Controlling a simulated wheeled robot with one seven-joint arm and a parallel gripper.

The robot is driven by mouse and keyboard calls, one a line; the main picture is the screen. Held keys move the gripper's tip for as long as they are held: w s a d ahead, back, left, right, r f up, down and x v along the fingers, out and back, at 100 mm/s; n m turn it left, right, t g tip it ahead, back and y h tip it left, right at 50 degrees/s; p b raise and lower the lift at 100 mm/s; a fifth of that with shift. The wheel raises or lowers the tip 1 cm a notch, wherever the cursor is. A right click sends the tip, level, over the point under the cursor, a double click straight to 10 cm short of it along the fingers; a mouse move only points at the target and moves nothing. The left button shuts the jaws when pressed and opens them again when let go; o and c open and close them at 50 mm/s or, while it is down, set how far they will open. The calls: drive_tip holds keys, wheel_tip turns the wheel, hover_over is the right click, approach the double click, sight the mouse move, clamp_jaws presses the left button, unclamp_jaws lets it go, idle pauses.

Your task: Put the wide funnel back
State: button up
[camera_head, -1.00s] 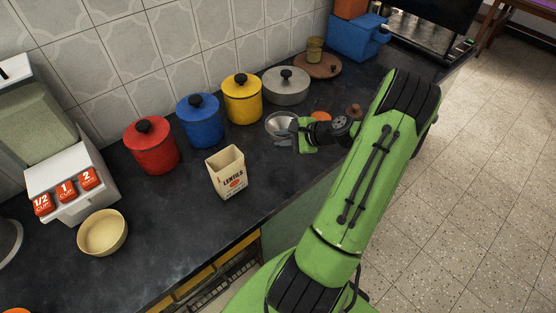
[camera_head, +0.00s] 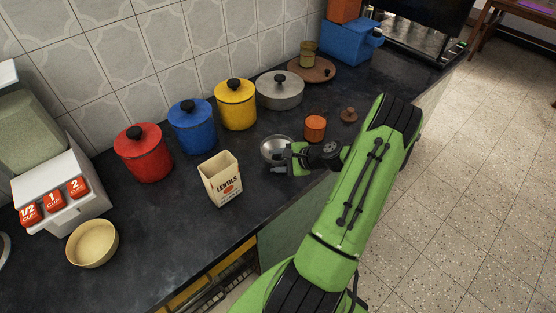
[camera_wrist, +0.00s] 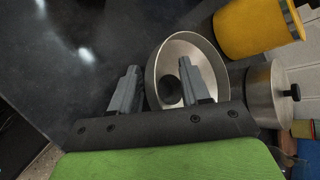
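The wide funnel (camera_head: 272,145) is a steel, bowl-shaped piece on the dark counter, in front of the grey lidded pot. In the wrist view the funnel (camera_wrist: 203,53) shows its open mouth, with a dark round hole at the bottom. My gripper (camera_head: 281,160) is low at the funnel's near side. In the wrist view my gripper (camera_wrist: 157,76) has its fingers spread apart. The right finger overlaps the funnel's mouth and the left finger is outside its rim. I cannot tell whether either finger touches the wall.
An orange cup (camera_head: 315,126) and a small brown lid (camera_head: 349,115) are right of the funnel. A lentils carton (camera_head: 219,182) stands to the left. Yellow (camera_head: 236,107), blue (camera_head: 192,128) and red (camera_head: 143,156) canisters and the grey pot (camera_head: 279,92) line the wall.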

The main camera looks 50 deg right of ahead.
drive_tip(key=shift+r, duration=0.2)
drive_tip(key=p+v, duration=0.2)
drive_tip(key=v, duration=1)
drive_tip(key=w+a+r+n+g, duration=0.3)
drive_tip(key=a+r+n, duration=0.35)
drive_tip(key=a, duration=0.35)
drive_tip(key=w+a+r+n+g, duration=0.3)
drive_tip(key=a+r+n+g, duration=0.15)
drive_tip(key=a+n, duration=0.4)
drive_tip(key=s+a+r+n+t+h, duration=0.2)
drive_tip(key=s+a+r+n, duration=0.6)
drive_tip(key=s+a, duration=0.4)
drive_tip(key=shift+s+a+r+h, duration=0.2)
drive_tip(key=shift+a+r+h, duration=0.25)
drive_tip(key=shift+a, duration=0.35)
